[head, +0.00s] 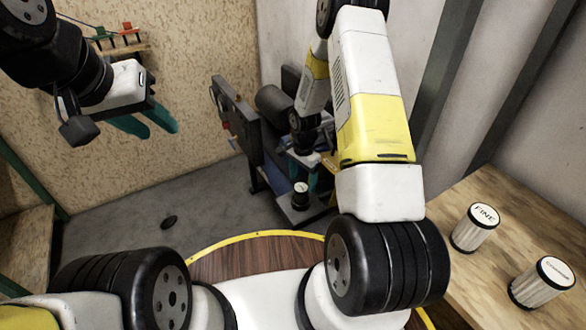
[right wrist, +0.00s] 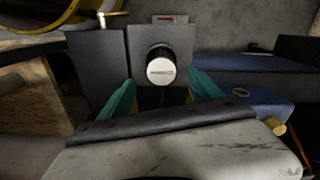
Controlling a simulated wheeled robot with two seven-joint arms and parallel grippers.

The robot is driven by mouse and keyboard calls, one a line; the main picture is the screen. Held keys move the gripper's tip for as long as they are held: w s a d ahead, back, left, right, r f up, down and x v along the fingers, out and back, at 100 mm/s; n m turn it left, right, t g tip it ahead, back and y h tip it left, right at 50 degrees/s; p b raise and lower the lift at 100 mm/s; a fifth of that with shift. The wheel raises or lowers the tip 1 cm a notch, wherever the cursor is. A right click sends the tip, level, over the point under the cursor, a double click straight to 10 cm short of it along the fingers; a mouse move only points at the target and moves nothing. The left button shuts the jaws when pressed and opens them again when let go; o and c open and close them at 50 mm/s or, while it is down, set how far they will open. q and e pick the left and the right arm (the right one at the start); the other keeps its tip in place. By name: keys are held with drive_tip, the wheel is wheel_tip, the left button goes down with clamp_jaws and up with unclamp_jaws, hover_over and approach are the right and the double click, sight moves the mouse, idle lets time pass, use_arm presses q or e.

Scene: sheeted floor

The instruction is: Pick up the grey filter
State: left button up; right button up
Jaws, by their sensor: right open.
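A small round filter with a dark side and a pale labelled top (head: 300,188) stands upright on a grey plate (head: 302,211) in the head view. In the right wrist view its labelled top (right wrist: 161,69) faces me; the print is too small to read, and its body looks dark grey. My right gripper (head: 313,176) is open beside it, partly hidden by its own arm. In the right wrist view the teal fingers (right wrist: 160,92) stand apart on either side below the filter; I cannot tell whether they touch it. My left gripper (head: 146,122) is open and empty at the upper left.
A filter marked FINE (head: 475,228) and another labelled pale pleated filter (head: 541,283) stand on the wooden bench (head: 480,195) at the right. Dark machinery (head: 238,118) stands behind the plate.

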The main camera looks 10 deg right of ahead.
sight(301, 187)
drive_tip(key=f, duration=0.7)
drive_tip(key=shift+a, duration=0.2)
drive_tip(key=c, duration=1.5)
